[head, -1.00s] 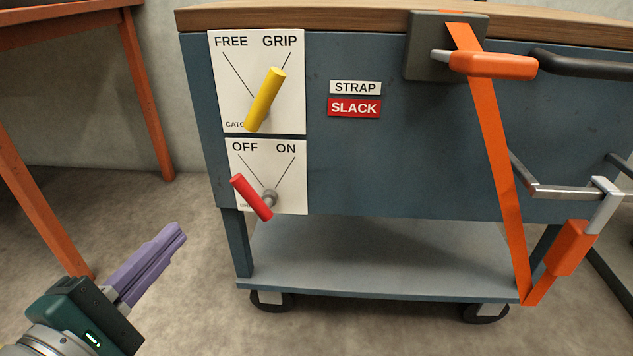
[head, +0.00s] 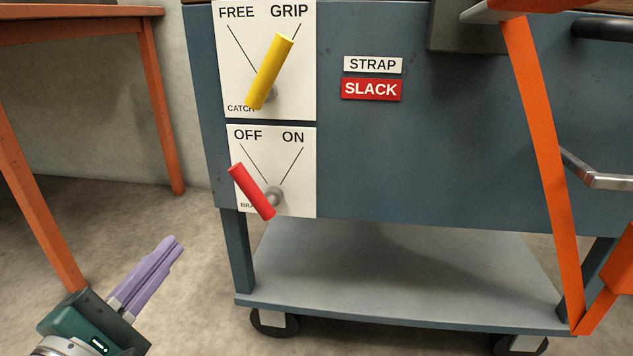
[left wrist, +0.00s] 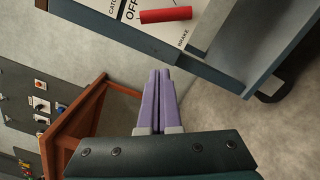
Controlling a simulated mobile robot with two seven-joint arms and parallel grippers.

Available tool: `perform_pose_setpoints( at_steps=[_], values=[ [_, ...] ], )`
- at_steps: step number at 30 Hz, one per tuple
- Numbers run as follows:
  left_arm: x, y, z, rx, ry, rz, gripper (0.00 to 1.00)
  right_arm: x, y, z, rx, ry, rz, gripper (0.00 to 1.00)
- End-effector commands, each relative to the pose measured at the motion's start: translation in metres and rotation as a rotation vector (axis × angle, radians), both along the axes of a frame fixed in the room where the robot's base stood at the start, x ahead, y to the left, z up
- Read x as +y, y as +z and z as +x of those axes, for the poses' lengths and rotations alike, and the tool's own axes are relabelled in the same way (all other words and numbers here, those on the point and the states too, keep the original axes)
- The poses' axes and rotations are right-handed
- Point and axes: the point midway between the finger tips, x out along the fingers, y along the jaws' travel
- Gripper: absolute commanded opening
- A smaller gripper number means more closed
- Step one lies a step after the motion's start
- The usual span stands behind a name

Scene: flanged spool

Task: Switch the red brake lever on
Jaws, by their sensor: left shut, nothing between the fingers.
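The red brake lever (head: 251,191) is on the lower white plate (head: 297,184) on the cart's front, tilted up-left along the OFF line. It also shows in the left wrist view (left wrist: 166,15), ahead of the fingers. My left gripper (head: 175,243), with purple fingers, is shut and empty. It is below and left of the lever, in front of the cart and apart from it. The fingers also show closed together in the left wrist view (left wrist: 159,75). My right gripper does not show.
A yellow lever (head: 270,71) above the red one points to GRIP. A sign (head: 371,89) reads SLACK under STRAP. An orange strap (head: 545,160) hangs at the right. The cart's lower shelf (head: 400,285) is bare. An orange table (head: 150,100) stands at the left.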

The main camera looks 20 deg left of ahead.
Motion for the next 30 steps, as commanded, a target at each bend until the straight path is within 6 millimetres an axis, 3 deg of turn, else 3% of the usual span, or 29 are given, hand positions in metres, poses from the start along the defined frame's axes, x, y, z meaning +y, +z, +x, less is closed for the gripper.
perform_pose_setpoints(
  at_steps=[13,21,30],
  values=[
    [0.015,0.002,0.089,-0.005,0.001,-0.004,0.0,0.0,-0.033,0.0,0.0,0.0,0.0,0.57],
    [-0.012,0.02,0.099,-0.001,0.0,-0.003,0.0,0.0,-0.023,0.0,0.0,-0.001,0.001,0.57],
    [-0.015,0.022,0.1,0.0,-0.001,0.0,0.0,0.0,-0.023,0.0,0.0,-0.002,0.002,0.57]
  ],
)
